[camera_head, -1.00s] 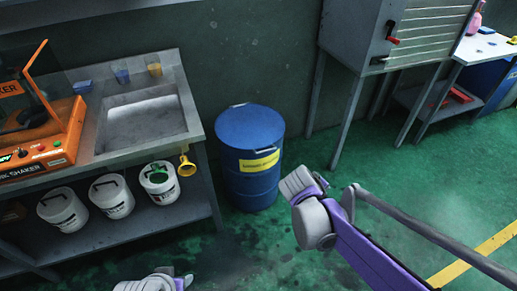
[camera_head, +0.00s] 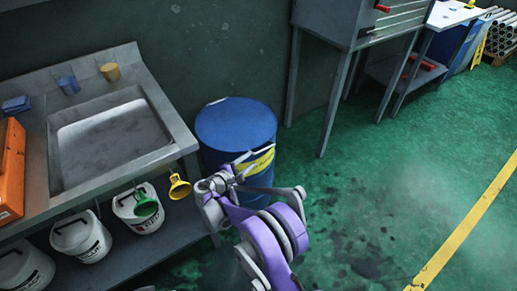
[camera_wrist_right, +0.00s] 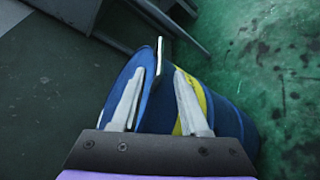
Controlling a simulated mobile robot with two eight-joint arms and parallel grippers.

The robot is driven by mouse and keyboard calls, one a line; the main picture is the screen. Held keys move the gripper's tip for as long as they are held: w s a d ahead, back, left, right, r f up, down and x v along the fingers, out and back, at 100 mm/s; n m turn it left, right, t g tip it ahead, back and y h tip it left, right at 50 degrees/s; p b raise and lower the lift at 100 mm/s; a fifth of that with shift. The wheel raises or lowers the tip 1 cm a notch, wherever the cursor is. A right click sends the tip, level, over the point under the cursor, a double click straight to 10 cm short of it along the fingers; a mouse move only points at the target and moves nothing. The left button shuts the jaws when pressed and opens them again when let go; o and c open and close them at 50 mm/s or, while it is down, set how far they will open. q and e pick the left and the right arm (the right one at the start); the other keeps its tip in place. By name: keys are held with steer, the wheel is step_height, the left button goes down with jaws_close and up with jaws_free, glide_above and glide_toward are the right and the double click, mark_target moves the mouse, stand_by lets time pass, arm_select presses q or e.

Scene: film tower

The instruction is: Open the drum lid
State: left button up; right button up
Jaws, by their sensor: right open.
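The blue drum (camera_head: 226,163) stands on the floor beside the sink bench, with a yellow label on its side. Its blue lid (camera_head: 235,121) lies flat on top, closed. A pale handle (camera_head: 217,101) shows at the lid's back edge. My right gripper (camera_head: 250,161) is open at the drum's near upper side and partly covers the label and near rim. In the right wrist view, the open fingers (camera_wrist_right: 158,73) point at the lid's rim, and a thin handle (camera_wrist_right: 160,55) shows between and beyond the tips. I cannot tell whether they touch it. My left gripper is not in view.
The sink bench (camera_head: 110,130) stands close on the left, with white buckets (camera_head: 82,237) on its lower shelf and a yellow funnel (camera_head: 179,187) hanging at its edge. A grey cabinet (camera_head: 335,25) on legs stands behind right. The green floor on the right is clear.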

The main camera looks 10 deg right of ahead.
mark_target(263, 150)
steer(key=b+x, duration=0.1)
steer(key=x, duration=0.9)
steer(key=shift+w+d+f, duration=0.1)
steer(key=shift+w+d, duration=0.1)
steer(key=shift+d, duration=0.15)
steer(key=shift+c, duration=0.3)
jaws_close()
stand_by(0.7)
